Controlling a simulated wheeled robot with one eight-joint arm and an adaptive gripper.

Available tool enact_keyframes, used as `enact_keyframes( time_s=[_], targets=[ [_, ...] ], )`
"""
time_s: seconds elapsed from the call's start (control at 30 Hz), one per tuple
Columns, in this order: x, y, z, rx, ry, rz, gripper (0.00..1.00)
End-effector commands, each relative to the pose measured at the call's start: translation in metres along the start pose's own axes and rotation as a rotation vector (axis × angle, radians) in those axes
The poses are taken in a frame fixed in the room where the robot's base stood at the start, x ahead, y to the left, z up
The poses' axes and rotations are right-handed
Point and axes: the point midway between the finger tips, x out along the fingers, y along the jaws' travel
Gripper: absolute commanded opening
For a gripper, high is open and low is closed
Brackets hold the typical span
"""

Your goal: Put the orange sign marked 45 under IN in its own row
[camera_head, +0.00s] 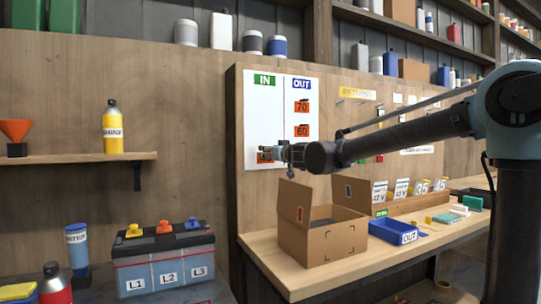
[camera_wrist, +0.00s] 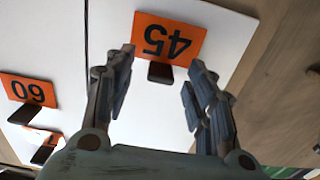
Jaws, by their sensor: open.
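The orange sign marked 45 (camera_wrist: 168,38) sits flat against the white board (camera_wrist: 230,30) and appears upside down in the wrist view. A dark tab (camera_wrist: 160,72) sticks out from its edge. In the head view the sign (camera_head: 264,155) is low in the left column, under the green IN label (camera_head: 264,80), a row below the 60 sign's row. My gripper (camera_wrist: 160,70) is open, its fingers spread on either side of the tab. The left finger's tip overlaps the sign's edge in the picture; contact cannot be told. My gripper (camera_head: 280,153) partly covers the sign in the head view.
Orange signs marked 70 (camera_head: 301,107) and 60 (camera_head: 301,131) are in the right column under the blue OUT label (camera_head: 301,84). Below are an open cardboard box (camera_head: 325,240) and a blue bin (camera_head: 392,231) on the wooden bench (camera_head: 350,266). A battery (camera_head: 165,262) stands lower left.

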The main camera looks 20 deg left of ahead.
Motion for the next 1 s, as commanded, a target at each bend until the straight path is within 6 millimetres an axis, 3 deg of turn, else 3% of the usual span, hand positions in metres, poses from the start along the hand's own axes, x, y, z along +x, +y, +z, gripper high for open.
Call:
enact_keyframes(
  time_s=[1.0],
  targets=[
    [-0.053,0.0,0.0,0.0,0.0,-0.001,0.5]
  ],
)
